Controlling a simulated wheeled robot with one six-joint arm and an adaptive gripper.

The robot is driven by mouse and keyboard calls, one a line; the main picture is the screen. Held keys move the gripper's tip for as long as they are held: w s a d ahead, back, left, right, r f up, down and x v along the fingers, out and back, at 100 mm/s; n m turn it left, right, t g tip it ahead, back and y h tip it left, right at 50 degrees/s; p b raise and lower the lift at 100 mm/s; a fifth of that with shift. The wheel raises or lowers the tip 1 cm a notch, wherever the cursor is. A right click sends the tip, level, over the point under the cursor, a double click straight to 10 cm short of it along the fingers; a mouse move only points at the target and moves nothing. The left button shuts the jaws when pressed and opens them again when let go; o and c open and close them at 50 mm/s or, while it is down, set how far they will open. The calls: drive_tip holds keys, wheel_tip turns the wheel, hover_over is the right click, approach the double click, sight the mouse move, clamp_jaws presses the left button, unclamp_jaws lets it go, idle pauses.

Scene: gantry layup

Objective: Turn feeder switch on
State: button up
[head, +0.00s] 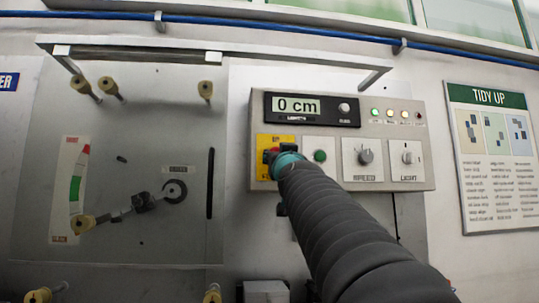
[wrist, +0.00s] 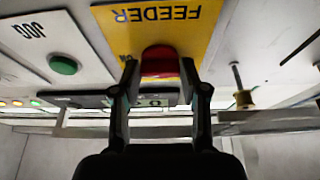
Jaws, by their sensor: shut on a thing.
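The feeder switch is a red knob (wrist: 160,60) on a yellow plate (wrist: 200,25) lettered FEEDER, seen upside down in the wrist view. In the head view the yellow plate (head: 263,143) is at the lower left of the grey control panel (head: 440,178), mostly behind my gripper (head: 272,158). In the wrist view my gripper (wrist: 160,70) has one finger on each side of the red knob and is shut on it. The knob's pointer or mark is not visible, so its setting cannot be told.
A green button (head: 320,156), a SPEED knob (head: 366,156) and a LIGHT switch (head: 407,157) sit right of the feeder plate. A display (head: 297,106) above reads 0 cm, beside small indicator lights (head: 390,113). A clear guard with yellowish knobs (head: 81,86) stands at left.

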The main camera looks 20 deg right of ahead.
idle(0.4)
drive_tip(key=o, duration=1.1)
drive_tip(key=shift+o, duration=0.2)
drive_tip(key=shift+s, duration=0.1)
drive_tip(key=s+a, duration=0.3)
drive_tip(key=s, duration=0.9)
drive_tip(key=shift+s+a+f, duration=0.15)
drive_tip(key=shift+a+f, duration=0.1)
drive_tip(key=shift+a, duration=0.1)
